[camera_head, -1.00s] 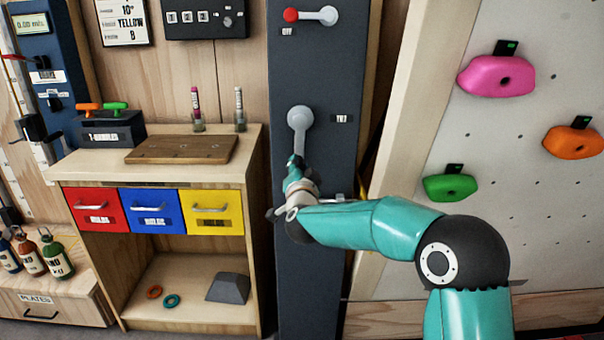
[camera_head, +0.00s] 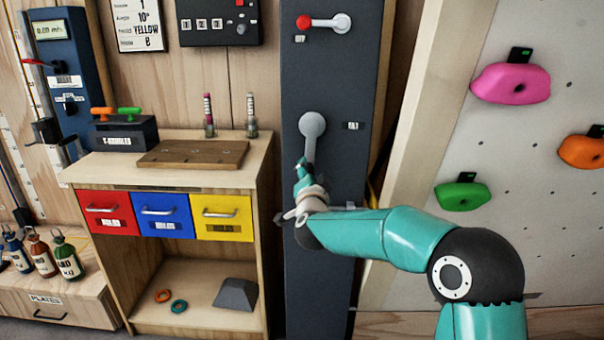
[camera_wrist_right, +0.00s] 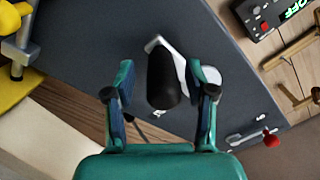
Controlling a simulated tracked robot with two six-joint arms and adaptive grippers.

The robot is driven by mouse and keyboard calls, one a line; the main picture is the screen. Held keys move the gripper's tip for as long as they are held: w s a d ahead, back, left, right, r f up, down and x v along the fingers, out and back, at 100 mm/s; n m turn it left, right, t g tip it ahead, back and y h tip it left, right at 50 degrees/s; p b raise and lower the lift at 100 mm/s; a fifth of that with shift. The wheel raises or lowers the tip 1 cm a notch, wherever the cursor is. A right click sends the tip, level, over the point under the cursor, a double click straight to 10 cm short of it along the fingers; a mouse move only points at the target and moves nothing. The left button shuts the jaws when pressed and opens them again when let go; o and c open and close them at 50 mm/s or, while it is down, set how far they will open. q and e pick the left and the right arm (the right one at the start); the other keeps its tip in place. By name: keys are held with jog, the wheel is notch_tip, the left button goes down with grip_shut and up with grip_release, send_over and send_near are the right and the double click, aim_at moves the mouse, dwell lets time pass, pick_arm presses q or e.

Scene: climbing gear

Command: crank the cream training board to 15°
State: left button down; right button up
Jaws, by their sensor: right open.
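The cream training board (camera_head: 535,145) fills the right side of the head view, leaning in its wooden frame, with coloured holds on it. The grey crank (camera_head: 312,124) is on the dark upright panel, its arm pointing down. My right gripper (camera_head: 303,180) is in front of the lower end of the crank arm and hides the handle there. In the right wrist view, the black crank handle (camera_wrist_right: 163,80) stands between the two open fingers of my right gripper (camera_wrist_right: 163,72), with gaps on both sides. My left gripper is out of view.
A lever with a red knob (camera_head: 304,22) sits above the crank on the panel (camera_head: 335,75). To the left are a wooden cabinet (camera_head: 262,165) with coloured drawers, and a blue device (camera_head: 70,65). A small display box (camera_wrist_right: 275,12) shows in the wrist view.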

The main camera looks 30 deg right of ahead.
jog(key=shift+a, duration=0.15)
jog(key=shift+s, duration=0.2)
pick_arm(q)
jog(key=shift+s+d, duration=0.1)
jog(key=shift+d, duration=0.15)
pick_arm(e)
jog(key=v, duration=1.1)
jog(key=shift+s+a, duration=0.25)
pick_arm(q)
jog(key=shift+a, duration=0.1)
